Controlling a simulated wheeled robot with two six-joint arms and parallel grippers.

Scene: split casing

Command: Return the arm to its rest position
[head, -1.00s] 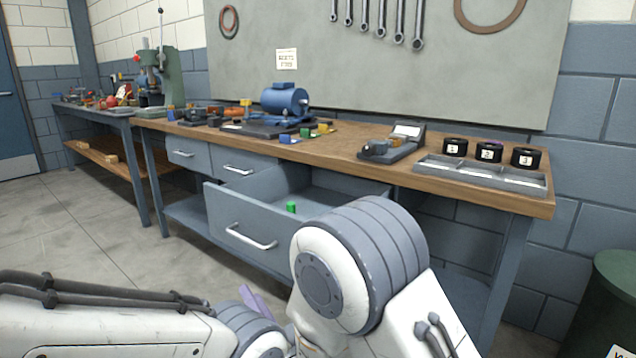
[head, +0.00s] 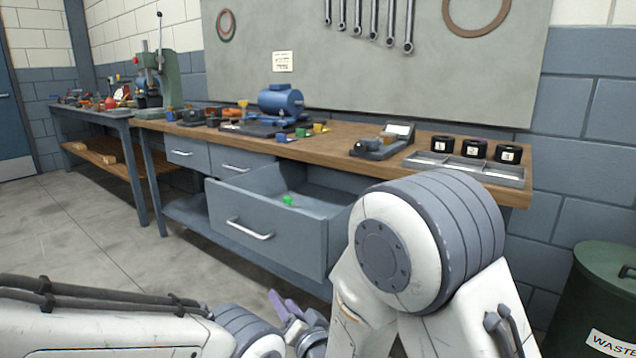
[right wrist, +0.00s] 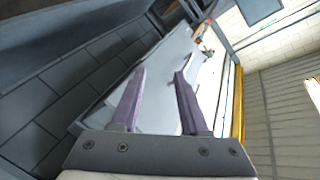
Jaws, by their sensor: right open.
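My right arm (head: 430,240) stands folded in front of the workbench, its big white and grey joint covering part of the bench front. My left arm (head: 110,325) lies across the lower left of the head view.
A small green piece (head: 288,200) lies in the open drawer. The wooden bench top (head: 335,140) holds a blue motor-like casing (head: 281,101), a grey fixture (head: 382,142) and a tray (head: 465,167) beside several black containers. A green waste bin (head: 600,290) stands at right. Floor at left is clear.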

